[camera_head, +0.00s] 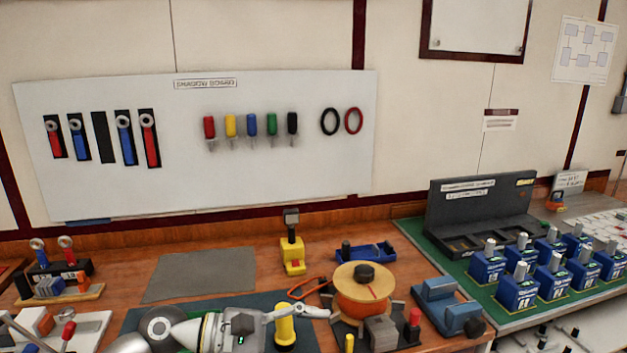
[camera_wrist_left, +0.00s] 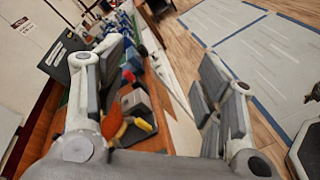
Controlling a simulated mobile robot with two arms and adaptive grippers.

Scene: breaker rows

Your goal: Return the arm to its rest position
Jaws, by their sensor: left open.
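My left arm comes in at the bottom of the head view, over the front of the wooden workbench (camera_head: 210,256). Its gripper (camera_head: 300,311) is beside a yellow cylinder (camera_head: 285,330); I cannot tell whether they touch. In the left wrist view, the two fingers of the left gripper (camera_wrist_left: 168,85) stand wide apart. Nothing is held between them. Beyond them lie the bench edge and floor. My right gripper is in neither view.
An orange cable spool (camera_head: 362,298) stands right of the gripper. A yellow tool (camera_head: 292,256) stands behind it. A blue device (camera_head: 448,305) and several blue breakers (camera_head: 520,286) are farther right. A grey mat (camera_head: 200,276) is bare. A shadow board (camera_head: 200,180) hangs behind.

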